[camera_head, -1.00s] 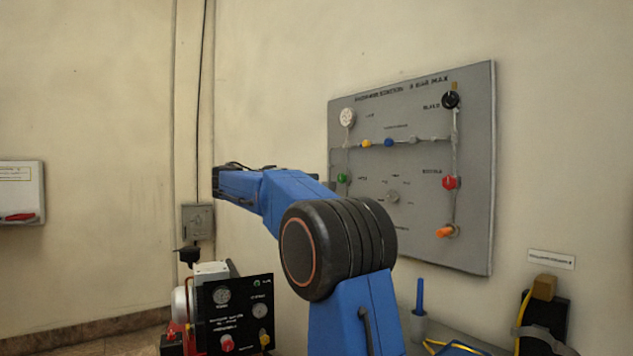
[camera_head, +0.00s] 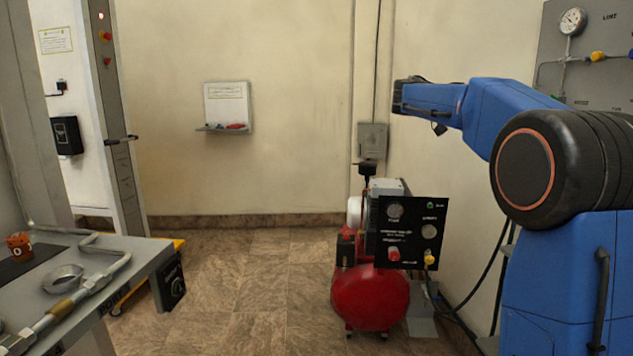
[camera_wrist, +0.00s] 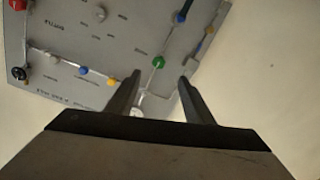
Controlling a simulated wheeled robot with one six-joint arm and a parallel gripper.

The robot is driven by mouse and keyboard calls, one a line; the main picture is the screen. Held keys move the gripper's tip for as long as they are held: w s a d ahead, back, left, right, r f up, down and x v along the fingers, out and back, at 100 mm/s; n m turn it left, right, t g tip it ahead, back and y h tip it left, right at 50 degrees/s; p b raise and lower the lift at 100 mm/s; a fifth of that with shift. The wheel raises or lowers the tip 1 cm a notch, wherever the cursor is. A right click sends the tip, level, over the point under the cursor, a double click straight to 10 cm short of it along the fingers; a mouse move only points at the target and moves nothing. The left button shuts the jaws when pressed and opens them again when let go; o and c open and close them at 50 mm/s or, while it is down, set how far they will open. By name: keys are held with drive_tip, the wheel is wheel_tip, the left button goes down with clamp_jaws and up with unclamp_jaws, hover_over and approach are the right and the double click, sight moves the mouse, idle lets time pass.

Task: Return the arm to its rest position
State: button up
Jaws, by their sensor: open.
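My gripper (camera_wrist: 158,90) shows in the wrist view with its two dark fingers apart and nothing between them. Past the fingertips, at some distance, is the grey wall panel (camera_wrist: 110,30), seen upside down, with a green knob (camera_wrist: 158,62), a blue knob (camera_wrist: 84,70) and a yellow knob (camera_wrist: 111,83). In the head view my blue arm (camera_head: 510,100) is raised at the right and bent, its forearm reaching left; the gripper's fingers cannot be made out there. The grey panel (camera_head: 578,52) is cut off at the right edge.
A red compressor (camera_head: 370,295) with a black gauge panel (camera_head: 410,250) stands on the floor left of my arm. A grey bench (camera_head: 130,275) with pipe fittings is at the left. A white wall shelf (camera_head: 227,105) hangs behind. The tiled floor (camera_head: 260,290) between bench and compressor is open.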

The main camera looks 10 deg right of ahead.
drive_tip(key=s+a+f+n+t+y, duration=0.1)
drive_tip(key=s+a+f+n+y, duration=0.4)
drive_tip(key=s+a+f, duration=0.4)
drive_tip(key=s+a+f+n+t+y, duration=0.2)
drive_tip(key=s+a+f+n+y, duration=0.3)
drive_tip(key=s+a+f, duration=0.5)
drive_tip(key=s+a+f+n+t+y, duration=0.1)
drive_tip(key=s+a+f+n+y, duration=0.3)
drive_tip(key=s+f, duration=1.7)
drive_tip(key=a+f+y, duration=0.3)
drive_tip(key=a+f, duration=0.1)
drive_tip(key=a, duration=0.1)
drive_tip(key=shift+s+a+f+n+t+y, duration=0.15)
drive_tip(key=shift+s+a+n+t+y, duration=0.15)
drive_tip(key=shift+s+a+n+t, duration=0.1)
